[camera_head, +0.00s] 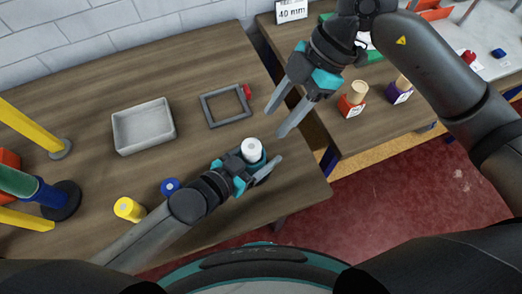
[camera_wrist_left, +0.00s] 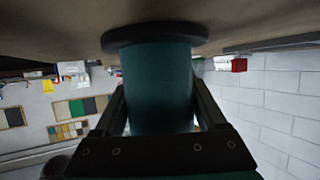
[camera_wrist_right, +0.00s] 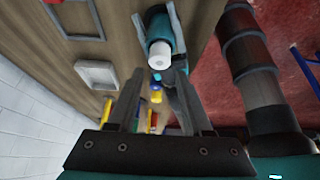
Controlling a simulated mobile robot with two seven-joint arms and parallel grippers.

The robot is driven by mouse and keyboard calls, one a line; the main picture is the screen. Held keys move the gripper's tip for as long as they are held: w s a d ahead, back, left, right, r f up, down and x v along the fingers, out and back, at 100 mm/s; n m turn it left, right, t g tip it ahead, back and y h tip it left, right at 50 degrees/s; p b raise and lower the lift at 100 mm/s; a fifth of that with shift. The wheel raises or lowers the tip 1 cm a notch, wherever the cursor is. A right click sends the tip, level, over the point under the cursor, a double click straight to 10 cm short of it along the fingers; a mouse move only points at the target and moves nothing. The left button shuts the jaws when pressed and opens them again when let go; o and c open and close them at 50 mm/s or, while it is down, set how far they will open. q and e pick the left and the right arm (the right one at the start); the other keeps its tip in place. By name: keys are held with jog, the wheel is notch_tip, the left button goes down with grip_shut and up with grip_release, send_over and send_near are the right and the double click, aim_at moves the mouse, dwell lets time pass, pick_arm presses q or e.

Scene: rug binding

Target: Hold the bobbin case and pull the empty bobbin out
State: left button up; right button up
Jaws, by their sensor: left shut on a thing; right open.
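The bobbin case is a teal cylinder (camera_wrist_left: 158,85) with a dark flange against the table in the left wrist view. The white bobbin (camera_head: 252,148) shows at its top in the head view, and also in the right wrist view (camera_wrist_right: 161,55). My left gripper (camera_head: 262,166) is shut on the case, one finger on each side; its fingers hide much of the case in the head view. My right gripper (camera_head: 275,123) is open and empty, up and to the right of the bobbin, apart from it. In the right wrist view the bobbin lies beyond its fingertips (camera_wrist_right: 157,100).
A grey tray (camera_head: 116,134) and a dark square frame (camera_head: 224,122) with a red knob lie behind. A yellow spool (camera_head: 128,209) and blue spool (camera_head: 170,186) stand near my left arm. Yellow posts (camera_head: 28,124) rise at left.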

pick_arm(q)
jog(key=c, duration=0.5)
pick_arm(e)
jog(key=shift+o, duration=0.5)
jog(key=o, duration=0.3)
jog(key=shift+a+n, duration=0.15)
jog(key=shift+n, duration=0.25)
jog(key=shift+o, duration=0.7)
jog(key=shift+a+r+n, duration=0.15)
jog(key=shift+n, duration=0.45)
jog(key=n, duration=0.2)
jog(key=a+n, duration=0.1)
jog(key=shift+s+r+n+h, duration=0.1)
jog(key=shift+r+n+h, duration=0.15)
jog(key=shift+n+h, duration=0.05)
notch_tip(320, 180, up, 3)
jog(key=n+t+h, duration=0.1)
jog(key=n+h, duration=0.3)
jog(key=n, duration=2.9)
send_over(251, 146)
jog(key=n+h, duration=0.1)
jog(key=n, duration=0.6)
jog(key=shift+t, duration=0.4)
notch_tip(251, 146, down, 11)
jog(key=shift+f, duration=0.1)
